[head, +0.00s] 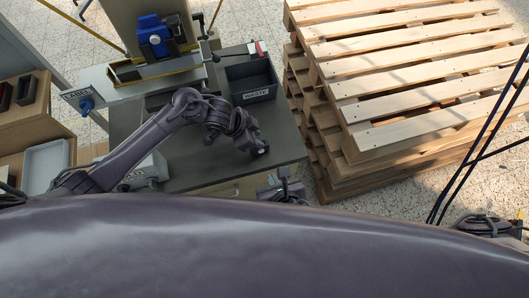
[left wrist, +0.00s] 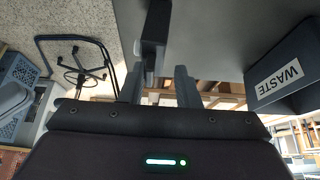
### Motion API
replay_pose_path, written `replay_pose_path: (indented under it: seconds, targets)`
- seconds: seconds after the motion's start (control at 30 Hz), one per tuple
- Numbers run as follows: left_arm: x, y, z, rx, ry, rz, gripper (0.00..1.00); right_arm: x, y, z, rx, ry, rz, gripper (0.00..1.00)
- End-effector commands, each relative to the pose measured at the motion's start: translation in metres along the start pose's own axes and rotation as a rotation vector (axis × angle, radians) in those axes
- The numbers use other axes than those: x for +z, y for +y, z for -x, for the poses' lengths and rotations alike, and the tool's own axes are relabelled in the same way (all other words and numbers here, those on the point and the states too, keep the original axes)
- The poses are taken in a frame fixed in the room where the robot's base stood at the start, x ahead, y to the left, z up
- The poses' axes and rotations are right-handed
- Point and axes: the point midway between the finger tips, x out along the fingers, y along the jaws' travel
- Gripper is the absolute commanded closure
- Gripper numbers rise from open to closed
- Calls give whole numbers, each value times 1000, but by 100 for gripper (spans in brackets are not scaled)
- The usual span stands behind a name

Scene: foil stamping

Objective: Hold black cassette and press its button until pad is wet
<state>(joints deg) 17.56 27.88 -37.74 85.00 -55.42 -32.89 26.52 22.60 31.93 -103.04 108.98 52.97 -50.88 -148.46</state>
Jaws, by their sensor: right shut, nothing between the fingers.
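My left gripper (head: 256,146) is over the right part of the grey table. In the left wrist view a dark upright block, which looks like the black cassette (left wrist: 154,38), stands at its fingers (left wrist: 158,82). In the head view the cassette is too small and dark to make out clearly, and its button and pad cannot be told. My right gripper (head: 284,186) is shut and empty, just below and right of the left one, near the table's front edge. The two grippers look apart.
A dark waste bin (head: 252,82) stands at the table's back right and shows in the left wrist view (left wrist: 284,72). A stamping machine with a blue part (head: 154,36) is behind. Wooden pallets (head: 410,80) are stacked at right. A grey box (head: 148,170) sits by my left arm.

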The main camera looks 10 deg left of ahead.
Motion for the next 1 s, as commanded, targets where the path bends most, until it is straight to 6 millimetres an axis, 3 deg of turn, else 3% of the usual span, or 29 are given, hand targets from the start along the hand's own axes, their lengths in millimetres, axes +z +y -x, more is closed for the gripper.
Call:
replay_pose_path:
  seconds: [0.1, 0.43, 0.8, 1.0]
  targets:
    - [7, 4, -4, 9, -15, 1, 58, 0, 0, -1, 0, 0, 0, 100]
    - [6, 2, 5, 5, -11, 1, 58, 0, 0, 0, 0, 0, 0, 100]
    - [2, 2, 80, 0, -4, -5, 58, 0, 0, 0, 0, 0, 0, 100]
    - [1, 3, 110, 2, -2, -4, 58, 0, 0, 0, 0, 0, 0, 100]
